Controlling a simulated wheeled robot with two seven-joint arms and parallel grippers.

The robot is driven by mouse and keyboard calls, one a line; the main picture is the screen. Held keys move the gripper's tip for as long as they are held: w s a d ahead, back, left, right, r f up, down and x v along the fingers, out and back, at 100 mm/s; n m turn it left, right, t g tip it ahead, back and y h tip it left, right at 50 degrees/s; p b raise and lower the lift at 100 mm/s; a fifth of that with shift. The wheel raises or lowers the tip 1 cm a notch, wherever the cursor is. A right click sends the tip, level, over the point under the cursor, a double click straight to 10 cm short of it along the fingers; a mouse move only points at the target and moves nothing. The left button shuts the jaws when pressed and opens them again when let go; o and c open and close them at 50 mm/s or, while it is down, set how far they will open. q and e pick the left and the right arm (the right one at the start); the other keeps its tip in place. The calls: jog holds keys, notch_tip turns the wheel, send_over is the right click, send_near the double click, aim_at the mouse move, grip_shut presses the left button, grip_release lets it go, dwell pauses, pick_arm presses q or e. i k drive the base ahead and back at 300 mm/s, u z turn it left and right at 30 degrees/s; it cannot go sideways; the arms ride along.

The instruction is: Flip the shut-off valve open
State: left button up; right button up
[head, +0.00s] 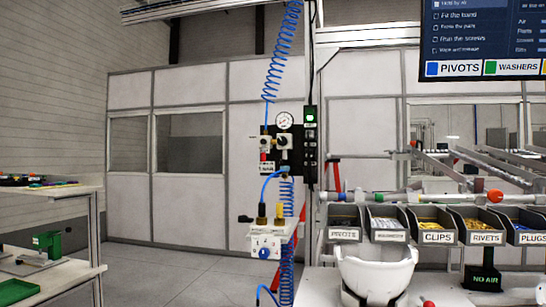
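A dark air panel (298,133) hangs on a post, with a round gauge (284,120) at its top, valve bodies below the gauge and a small red part (264,156) at its left. Below it hangs a white block (268,241) with a blue round knob (264,253), brass and black fittings on top and a black lever (245,219) sticking out to the left. Which part is the shut-off valve, and its handle's position, are too small to tell. A display reading NO AIR (484,283) stands at the lower right. Neither of my grippers is in view.
Blue coiled hoses (281,50) run above and below the panel. Labelled bins (433,238) line the workbench at the right, behind a white helmet shell (376,273). A side table (50,270) stands at the left. Open floor (170,270) lies between.

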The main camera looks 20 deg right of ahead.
aim_at(264, 142)
jog(key=z, duration=0.3)
jog(key=i, duration=0.5)
jog(key=z, duration=1.55)
jog(key=k, duration=0.95)
jog(key=u, duration=0.85)
